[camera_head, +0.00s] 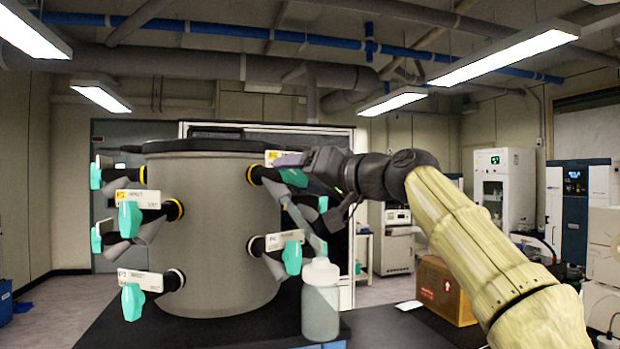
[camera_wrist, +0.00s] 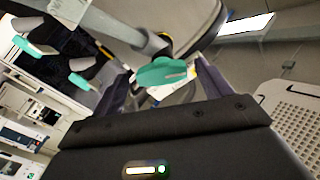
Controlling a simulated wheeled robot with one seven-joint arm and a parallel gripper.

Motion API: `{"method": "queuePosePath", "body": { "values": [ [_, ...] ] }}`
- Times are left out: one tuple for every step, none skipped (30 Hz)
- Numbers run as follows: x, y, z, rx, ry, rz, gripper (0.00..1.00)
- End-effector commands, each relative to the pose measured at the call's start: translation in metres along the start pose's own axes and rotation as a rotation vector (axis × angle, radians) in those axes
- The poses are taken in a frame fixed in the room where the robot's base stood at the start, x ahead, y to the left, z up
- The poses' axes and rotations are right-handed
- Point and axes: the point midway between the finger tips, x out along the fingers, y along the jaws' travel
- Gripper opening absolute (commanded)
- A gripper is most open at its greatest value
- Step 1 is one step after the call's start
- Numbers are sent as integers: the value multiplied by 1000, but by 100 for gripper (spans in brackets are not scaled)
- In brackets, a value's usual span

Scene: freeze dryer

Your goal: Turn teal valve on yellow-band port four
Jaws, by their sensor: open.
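A grey drum (camera_head: 222,235) carries several side ports with teal valves and white labels. On its upper right is a port with a yellow band (camera_head: 251,175), a partly hidden label with a yellow corner and a teal valve (camera_head: 294,177); I cannot read its number. My gripper (camera_head: 289,160) is at this valve, partly covering it. In the wrist view, a teal valve (camera_wrist: 160,73) lies between the two open fingers of my gripper (camera_wrist: 164,80), with a yellow-and-black port behind it. I cannot tell whether either finger touches the valve.
Below is another port with a teal valve (camera_head: 292,257). Further teal valves (camera_head: 129,219) are on the drum's left side, some with yellow bands. A translucent bottle (camera_head: 320,300) stands in front of the drum. A cardboard box (camera_head: 445,290) and lab cabinets stand at right.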

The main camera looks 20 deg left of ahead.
Motion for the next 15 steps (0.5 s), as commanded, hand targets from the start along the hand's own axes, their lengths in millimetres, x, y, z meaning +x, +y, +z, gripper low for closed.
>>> {"method": "queuePosePath", "body": {
  "values": [
    [-1, 0, 0, 0, 1, 0, 77],
    [-2, 0, 0, 0, 2, 0, 77],
    [-4, 0, 0, 0, 2, 0, 77],
    [-7, 0, 0, 0, 2, 0, 77],
    [-9, 1, 1, 0, 2, 0, 77],
    [-14, 2, 1, 0, 4, 1, 77],
    [-18, 2, 1, -1, 4, 2, 77],
    [-22, 2, 2, -1, 4, 2, 77],
    [-29, 2, 2, -2, 4, 2, 77],
    [-34, 2, 2, -2, 5, 2, 77],
    [-40, 3, 2, -1, 6, 3, 77],
    [-47, 3, 2, -2, 5, 4, 77],
    [-53, 3, 2, -2, 6, 4, 77],
    [-58, 3, 2, -2, 5, 3, 77],
    [-66, 3, 2, -2, 5, 4, 77]
  ]
}}
